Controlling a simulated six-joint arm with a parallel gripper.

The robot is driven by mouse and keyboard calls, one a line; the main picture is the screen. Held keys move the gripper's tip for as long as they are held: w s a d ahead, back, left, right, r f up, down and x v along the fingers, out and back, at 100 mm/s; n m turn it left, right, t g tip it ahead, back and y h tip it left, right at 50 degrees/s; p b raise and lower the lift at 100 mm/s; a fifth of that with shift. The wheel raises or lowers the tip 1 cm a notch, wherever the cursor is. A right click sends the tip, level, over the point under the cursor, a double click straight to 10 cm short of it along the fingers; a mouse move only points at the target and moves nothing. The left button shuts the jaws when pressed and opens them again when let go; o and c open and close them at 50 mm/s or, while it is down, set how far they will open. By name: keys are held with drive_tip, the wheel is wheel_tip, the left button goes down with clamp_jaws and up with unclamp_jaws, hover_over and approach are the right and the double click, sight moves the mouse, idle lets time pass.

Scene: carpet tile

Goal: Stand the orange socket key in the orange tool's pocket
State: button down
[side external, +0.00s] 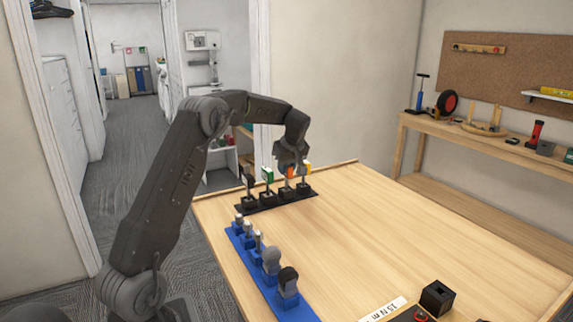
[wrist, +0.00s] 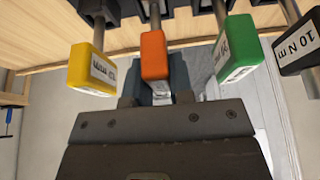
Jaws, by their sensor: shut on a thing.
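The orange socket key (side external: 289,172) is upright at the black rack (side external: 240,208) at the table's far end, between the green-handled tool (side external: 267,171) and the yellow-handled tool (side external: 307,169). My gripper (side external: 289,165) is above it, shut on its orange handle. In the wrist view the orange handle (wrist: 154,56) is at the jaws and its shaft runs up toward a dark pocket block. The key is in line with its pocket, but I cannot tell how deep the tip sits. Its lower end is partly hidden.
A black-handled tool (side external: 247,180) stands at the rack's left end; its "10 N m" label shows in the wrist view (wrist: 298,45). A blue rack (side external: 283,305) holds several grey and black pieces. A black box (side external: 437,298) is at the front. The table's middle right is clear.

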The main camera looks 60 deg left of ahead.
idle(0.3)
drive_tip(key=c, duration=0.9)
unclamp_jaws()
drive_tip(key=shift+f, duration=0.1)
drive_tip(key=v, duration=1.4)
drive_tip(key=s+d+r+m+t, duration=0.2)
drive_tip(key=s+d+r+m, duration=0.15)
drive_tip(key=d, duration=0.65)
drive_tip(key=s+d+m+t+h, duration=0.2)
drive_tip(key=s+d+m, duration=0.4)
drive_tip(key=s+d, duration=0.3)
drive_tip(key=s+d+f+m+h, duration=0.1)
drive_tip(key=s+d+f+m, duration=0.1)
drive_tip(key=s+d+f, duration=0.1)
drive_tip(key=s+d+f+m+t, duration=0.1)
drive_tip(key=s+d+f+m, duration=0.2)
drive_tip(key=s+d, duration=0.2)
drive_tip(key=s+d+f+m+h, duration=0.1)
drive_tip(key=s+d+f+m, duration=0.1)
drive_tip(key=s+d+m, duration=0.1)
drive_tip(key=shift+s+d+f+m+t+h, duration=0.2)
drive_tip(key=shift+s+d, duration=0.15)
drive_tip(key=shift+s, duration=0.35)
drive_tip(key=shift+s+d+f+m+t+h, duration=0.1)
drive_tip(key=shift+s+d+f, duration=0.15)
drive_tip(key=shift+s, duration=0.4)
